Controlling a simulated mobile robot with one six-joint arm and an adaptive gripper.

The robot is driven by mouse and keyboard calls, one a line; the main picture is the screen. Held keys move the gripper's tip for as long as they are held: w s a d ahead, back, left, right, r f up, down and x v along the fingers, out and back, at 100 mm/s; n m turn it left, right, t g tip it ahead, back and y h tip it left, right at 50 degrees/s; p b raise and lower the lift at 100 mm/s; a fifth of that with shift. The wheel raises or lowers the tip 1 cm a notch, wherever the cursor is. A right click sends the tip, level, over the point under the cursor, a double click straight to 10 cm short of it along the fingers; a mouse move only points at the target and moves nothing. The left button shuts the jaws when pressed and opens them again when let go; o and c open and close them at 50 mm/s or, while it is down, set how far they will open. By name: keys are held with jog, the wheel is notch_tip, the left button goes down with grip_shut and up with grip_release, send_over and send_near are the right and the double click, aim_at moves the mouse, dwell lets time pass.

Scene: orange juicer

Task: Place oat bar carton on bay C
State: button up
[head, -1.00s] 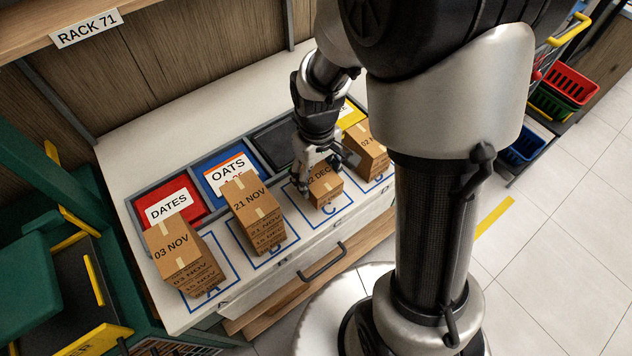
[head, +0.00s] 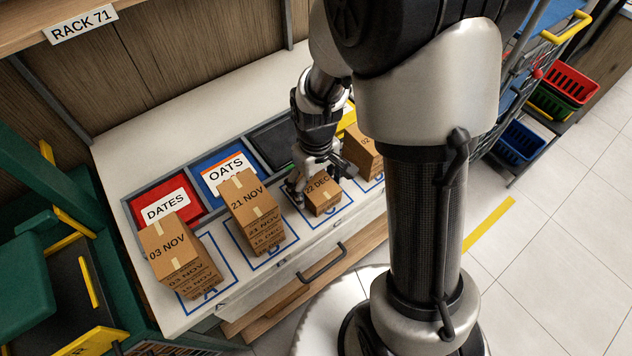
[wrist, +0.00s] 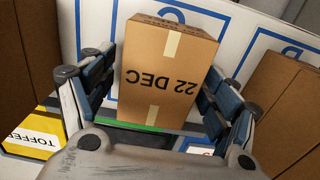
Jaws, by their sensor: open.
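A small brown carton marked 22 DEC (head: 322,194) stands upright at bay C (head: 333,223), third from the left on the white counter. Its face and tape also show in the wrist view (wrist: 168,68). No product name on it is readable. My gripper (head: 314,178) is open, low behind this carton. In the wrist view my gripper (wrist: 160,92) has one finger on each side of the carton, with a narrow gap visible at the left finger. Contact on the right side cannot be told. The bay's outline is partly hidden by the carton.
Taller cartons marked 03 NOV (head: 170,250) and 21 NOV (head: 243,202) stand to the left, and another carton (head: 362,152) to the right. Behind are a red DATES bin (head: 140,209), a blue OATS bin (head: 207,167) and a dark bin (head: 277,138).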

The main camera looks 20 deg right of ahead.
notch_tip(320, 180, up, 12)
jog(key=p, duration=0.4)
notch_tip(320, 180, up, 9)
jog(key=m+t, duration=0.1)
jog(key=t, duration=0.1)
send_over(316, 183)
jog(key=s, duration=0.5)
jog(key=s+r+m+t, duration=0.2)
jog(key=s+r, duration=0.4)
jog(key=s, duration=0.4)
jog(key=shift+m+t, duration=0.3)
jog(key=shift+w+d, duration=0.1)
